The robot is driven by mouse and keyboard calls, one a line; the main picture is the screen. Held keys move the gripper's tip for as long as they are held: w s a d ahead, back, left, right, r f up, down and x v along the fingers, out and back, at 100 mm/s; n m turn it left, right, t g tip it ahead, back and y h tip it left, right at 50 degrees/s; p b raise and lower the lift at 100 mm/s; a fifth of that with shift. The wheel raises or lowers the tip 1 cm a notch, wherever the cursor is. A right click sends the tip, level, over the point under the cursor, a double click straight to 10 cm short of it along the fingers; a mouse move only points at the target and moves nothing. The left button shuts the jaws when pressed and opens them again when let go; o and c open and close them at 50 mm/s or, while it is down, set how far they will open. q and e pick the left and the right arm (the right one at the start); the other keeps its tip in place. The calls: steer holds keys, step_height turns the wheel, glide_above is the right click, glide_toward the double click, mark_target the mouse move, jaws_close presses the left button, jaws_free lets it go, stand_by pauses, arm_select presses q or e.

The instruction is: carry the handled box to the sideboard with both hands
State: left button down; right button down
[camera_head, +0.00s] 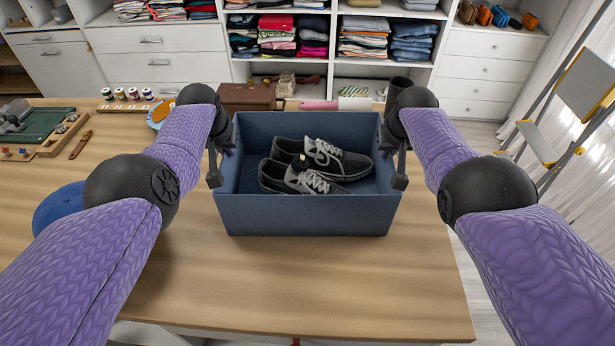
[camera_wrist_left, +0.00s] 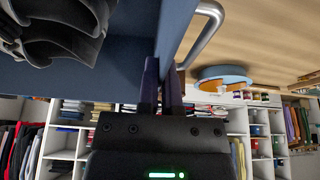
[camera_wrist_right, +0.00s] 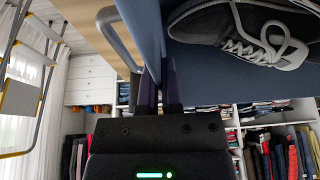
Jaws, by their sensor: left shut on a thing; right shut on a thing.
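The handled box (camera_head: 305,216) is blue and open-topped, upright over the wooden table, with a pair of dark grey shoes (camera_head: 318,165) inside. I cannot tell whether its base touches the table. My left gripper (camera_head: 214,166) is shut on the box's left side; the left wrist view shows its fingers (camera_wrist_left: 162,90) at the blue wall beside a metal handle (camera_wrist_left: 208,28). My right gripper (camera_head: 400,168) is shut on the right side; its fingers (camera_wrist_right: 160,90) meet the wall beside the other handle (camera_wrist_right: 116,32). I cannot tell which furniture is the sideboard.
The wooden table (camera_head: 330,290) is clear in front of the box. A brown case (camera_head: 247,97), thread spools (camera_head: 134,94), a green board (camera_head: 35,125) and a blue round object (camera_head: 58,205) lie on it. White shelving with drawers (camera_head: 160,65) stands behind. A stepladder (camera_head: 565,115) stands at right.

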stand_by(0.9)
